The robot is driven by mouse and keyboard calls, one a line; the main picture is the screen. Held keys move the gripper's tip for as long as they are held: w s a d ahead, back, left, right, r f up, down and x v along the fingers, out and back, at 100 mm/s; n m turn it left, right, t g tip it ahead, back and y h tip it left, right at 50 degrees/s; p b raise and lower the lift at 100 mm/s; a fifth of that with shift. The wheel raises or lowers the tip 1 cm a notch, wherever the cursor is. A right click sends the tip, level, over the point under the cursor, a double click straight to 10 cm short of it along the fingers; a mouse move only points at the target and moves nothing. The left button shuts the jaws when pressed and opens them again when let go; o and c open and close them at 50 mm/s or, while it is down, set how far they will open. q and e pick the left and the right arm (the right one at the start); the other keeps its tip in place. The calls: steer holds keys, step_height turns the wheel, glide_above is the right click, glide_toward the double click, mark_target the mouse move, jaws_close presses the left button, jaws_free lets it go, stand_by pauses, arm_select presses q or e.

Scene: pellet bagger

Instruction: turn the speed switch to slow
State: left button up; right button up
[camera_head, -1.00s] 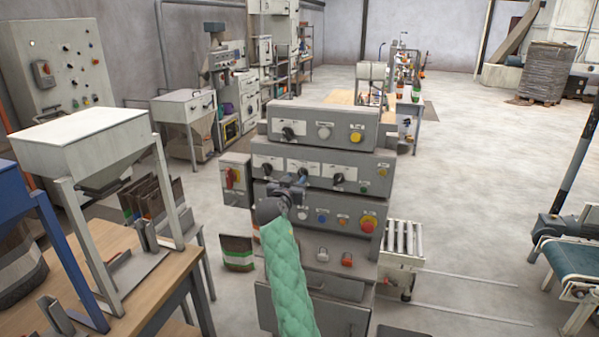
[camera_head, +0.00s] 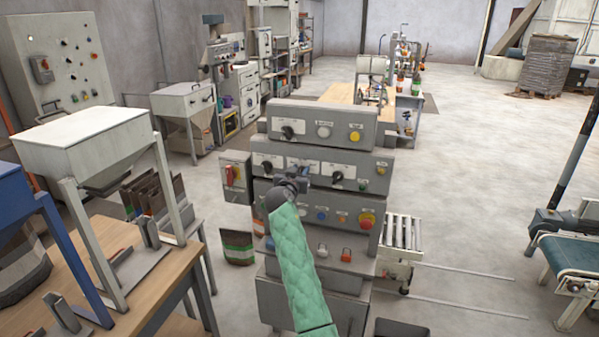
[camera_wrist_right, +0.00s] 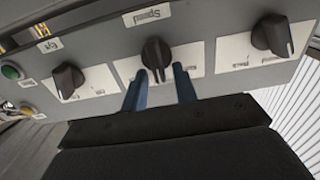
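The speed switch (camera_wrist_right: 155,55) is a black knob on a white plate, under a label reading "Speed", in the middle of the right wrist view. My right gripper (camera_wrist_right: 160,70) is open, its two blue fingertips on either side of the knob's lower end. I cannot tell whether they touch it. In the head view my right gripper (camera_head: 297,178) is at the middle panel row of the grey machine (camera_head: 340,210) and mostly hides the speed switch. My left gripper is not in view.
A black knob stands on each side in the wrist view, one left (camera_wrist_right: 67,80) and one right (camera_wrist_right: 273,36). A red emergency button (camera_head: 366,221) is below the switch row. A roller conveyor (camera_head: 402,235) stands right of the machine, a wooden table (camera_head: 165,275) at left.

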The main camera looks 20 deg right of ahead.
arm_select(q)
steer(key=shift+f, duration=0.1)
arm_select(e)
steer(key=shift+f, duration=0.1)
steer(key=shift+n+b, duration=0.3)
steer(key=n+b, duration=0.1)
steer(key=n, duration=0.1)
steer(key=n+b, duration=0.1)
steer(key=n, duration=0.1)
steer(key=a+n+b, duration=0.1)
steer(key=n, duration=0.1)
steer(key=shift+w+f+n, duration=0.2)
steer(key=shift+w+n, duration=0.1)
steer(key=shift+n, duration=0.1)
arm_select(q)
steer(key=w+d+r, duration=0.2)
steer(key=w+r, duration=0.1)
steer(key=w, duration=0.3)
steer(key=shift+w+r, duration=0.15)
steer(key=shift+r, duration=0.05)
arm_select(e)
steer(key=shift+w+a+f+n, duration=0.1)
steer(key=shift+n, duration=1.2)
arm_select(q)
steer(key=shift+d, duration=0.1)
arm_select(e)
steer(key=o, duration=0.6)
